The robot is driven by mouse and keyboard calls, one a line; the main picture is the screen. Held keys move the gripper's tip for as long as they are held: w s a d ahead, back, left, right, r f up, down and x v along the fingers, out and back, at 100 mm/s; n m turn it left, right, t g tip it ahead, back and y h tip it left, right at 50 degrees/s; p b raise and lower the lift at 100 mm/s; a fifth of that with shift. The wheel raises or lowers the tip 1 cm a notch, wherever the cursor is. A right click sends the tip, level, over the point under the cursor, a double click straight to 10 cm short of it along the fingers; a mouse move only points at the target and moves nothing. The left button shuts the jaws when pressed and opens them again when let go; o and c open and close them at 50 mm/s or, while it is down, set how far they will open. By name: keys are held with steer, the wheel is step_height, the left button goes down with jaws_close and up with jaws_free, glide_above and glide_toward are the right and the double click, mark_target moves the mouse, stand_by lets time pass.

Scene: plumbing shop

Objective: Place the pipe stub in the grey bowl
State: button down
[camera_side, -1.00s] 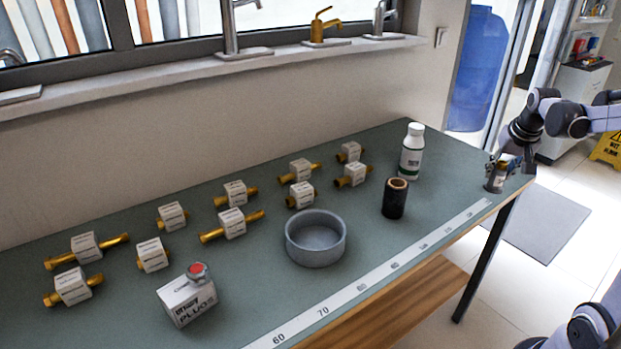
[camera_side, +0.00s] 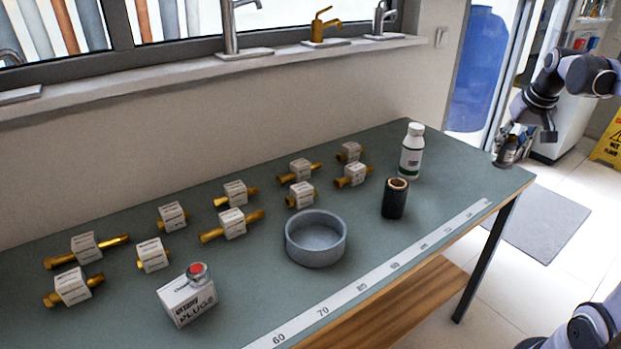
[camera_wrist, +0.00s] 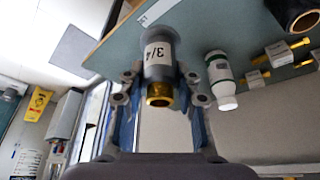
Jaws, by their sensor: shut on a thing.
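The pipe stub, a short grey cylinder with a white 3/4 label and a brass end, is between the fingers of my gripper (camera_wrist: 160,92) in the wrist view (camera_wrist: 158,58). In the side view my gripper (camera_side: 512,146) holds the stub (camera_side: 507,156) above the table's far right end, its details dark and small. The grey bowl (camera_side: 316,257) stands at the middle front of the table. It looks empty and is well to the left of my gripper.
A black cylinder with a copper-coloured rim (camera_side: 395,204) and a white bottle (camera_side: 411,158) stand between my gripper and the bowl. Several labelled brass fittings (camera_side: 232,222) lie along the back. A PLUGS box (camera_side: 187,302) is left of the bowl. A ruler strip (camera_side: 365,287) runs along the front.

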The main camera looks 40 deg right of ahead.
steer(key=w+a+n+t+y, duration=0.1)
steer(key=w+a+n, duration=0.2)
steer(key=w+a, duration=0.3)
steer(key=w+a+n+y, duration=0.1)
steer(key=w+a+n, duration=0.3)
steer(key=a, duration=0.5)
steer(key=n+y, duration=0.3)
steer(key=n, duration=0.3)
glide_above(315, 245)
step_height(315, 245, down, 12)
steer(key=shift+d+f, duration=0.1)
steer(key=shift+f, duration=1.9)
steer(key=shift+f, duration=0.15)
steer(key=c, duration=0.9)
jaws_free()
steer(key=shift+c, duration=0.2)
